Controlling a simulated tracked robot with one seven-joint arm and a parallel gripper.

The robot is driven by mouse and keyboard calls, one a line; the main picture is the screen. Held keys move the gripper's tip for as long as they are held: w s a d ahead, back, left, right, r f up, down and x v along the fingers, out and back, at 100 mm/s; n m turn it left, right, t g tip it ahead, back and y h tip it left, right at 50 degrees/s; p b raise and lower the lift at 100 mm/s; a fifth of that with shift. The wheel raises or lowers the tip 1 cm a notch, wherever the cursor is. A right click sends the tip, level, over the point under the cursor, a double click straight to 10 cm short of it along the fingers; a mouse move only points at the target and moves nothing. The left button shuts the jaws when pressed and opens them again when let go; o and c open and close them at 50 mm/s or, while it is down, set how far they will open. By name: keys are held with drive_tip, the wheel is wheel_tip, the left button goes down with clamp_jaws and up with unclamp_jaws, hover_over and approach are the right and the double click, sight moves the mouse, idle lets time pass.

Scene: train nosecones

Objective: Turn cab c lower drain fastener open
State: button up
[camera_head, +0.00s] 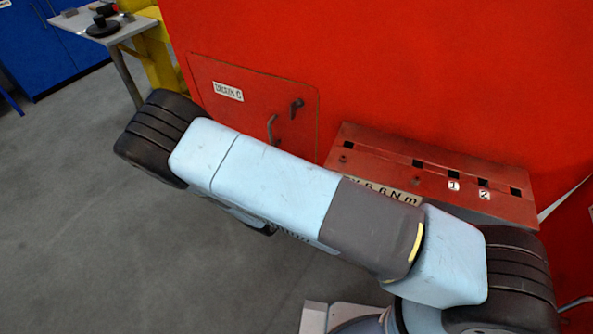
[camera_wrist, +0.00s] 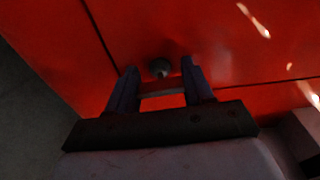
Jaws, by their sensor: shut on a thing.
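In the head view the red hatch labelled DRAIN C (camera_head: 240,105) is set in the red cab wall, with a dark latch (camera_head: 297,106) and a bent handle (camera_head: 271,130) on it. My arm covers the hatch's lower part and hides my gripper there. In the wrist view my gripper (camera_wrist: 160,72) faces the red panel near two meeting seams. A round, dark grey fastener head (camera_wrist: 159,68) shows at the fingertips, between them. The fingers are apart, shut on a dim, pale bar-like thing (camera_wrist: 162,95) spanning the gap. I cannot make out what it is, nor whether it touches the fastener.
A red ledge (camera_head: 430,180) with square holes, labels 1 and 2 and a torque plate juts out right of the hatch. A small table (camera_head: 85,28) with black tools stands at the upper left. The grey floor (camera_head: 120,240) at left is clear.

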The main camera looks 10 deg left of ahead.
drive_tip(key=shift+f+n, duration=0.15)
drive_tip(key=shift+n, duration=0.15)
drive_tip(key=o, duration=1)
drive_tip(key=shift+o, duration=0.2)
drive_tip(key=v, duration=1.4)
